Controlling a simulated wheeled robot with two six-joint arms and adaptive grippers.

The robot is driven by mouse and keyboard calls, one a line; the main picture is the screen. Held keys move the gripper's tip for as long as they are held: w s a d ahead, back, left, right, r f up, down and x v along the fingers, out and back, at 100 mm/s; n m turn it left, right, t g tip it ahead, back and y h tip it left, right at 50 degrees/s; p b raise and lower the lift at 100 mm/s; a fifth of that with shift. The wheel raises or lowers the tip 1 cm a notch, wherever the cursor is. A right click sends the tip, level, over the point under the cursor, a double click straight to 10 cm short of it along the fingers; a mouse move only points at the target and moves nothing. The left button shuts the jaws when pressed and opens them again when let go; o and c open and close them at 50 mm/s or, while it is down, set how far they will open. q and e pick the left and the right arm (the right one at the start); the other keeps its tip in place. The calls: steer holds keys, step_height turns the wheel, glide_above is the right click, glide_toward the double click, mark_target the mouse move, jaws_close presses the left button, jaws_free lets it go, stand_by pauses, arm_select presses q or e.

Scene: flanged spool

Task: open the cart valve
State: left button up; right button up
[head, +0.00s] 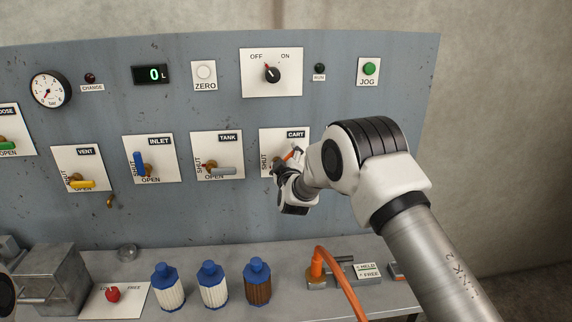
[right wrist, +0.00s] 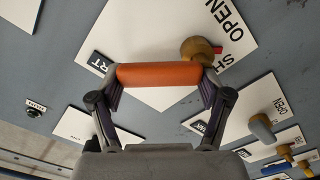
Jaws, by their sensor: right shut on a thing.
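The cart valve's plate (head: 267,137) is on the grey panel, marked CART, SHUT and OPEN. Its orange lever (head: 291,153) slants up and right in the head view, partly hidden by my right gripper (head: 285,166). In the right wrist view the orange lever (right wrist: 158,75) lies between the two fingers of my right gripper (right wrist: 160,84), which is shut on it. The brass hub (right wrist: 199,50) is beside the lever's right end. My left gripper is not in view.
The tank valve (head: 222,170) is just left, with the inlet valve (head: 139,163) and vent valve (head: 82,184) beyond. Bottles (head: 213,285) and an orange hose (head: 338,272) stand on the shelf below.

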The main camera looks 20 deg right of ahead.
mark_target(273, 149)
steer(key=n, duration=0.1)
steer(key=a+n, duration=0.1)
steer(key=n, duration=0.2)
steer(key=shift+w+a+r+n, duration=0.25)
steer(key=shift+r+n, duration=0.05)
steer(key=shift+w+a+n, duration=0.1)
steer(key=shift+a+n, duration=0.3)
steer(key=shift+n, duration=0.7)
steer(key=shift+w+a+n, duration=0.1)
steer(key=shift+a+n, duration=0.25)
steer(key=shift+n, duration=0.75)
steer(key=shift+f, duration=0.1)
steer(key=o, duration=1.7)
steer(key=shift+a, duration=0.1)
steer(key=shift+c, duration=0.2)
steer(key=v, duration=1.2)
